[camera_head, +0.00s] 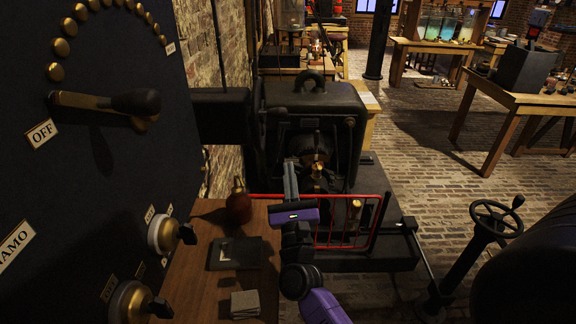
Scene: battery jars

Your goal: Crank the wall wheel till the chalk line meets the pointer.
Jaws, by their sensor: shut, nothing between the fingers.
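A dark spoked handwheel (496,219) with an upright crank knob sits on a slanted post at the lower right, standing off the floor rather than on a wall. I cannot make out a chalk line or a pointer on it. No other wheel clearly shows on the walls. My gripper (290,168) is at the picture's middle, its grey fingers together and pointing away from me, with nothing visible in them. It is well to the left of the handwheel, in front of a big black machine (312,105).
A dark panel (100,190) with a lever (105,103) and brass knobs fills the left. A wooden bench (195,285) holds a reddish flask (239,206). A red rail (345,246) stands beside my gripper. Open brick floor (425,140) lies to the right, before tables.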

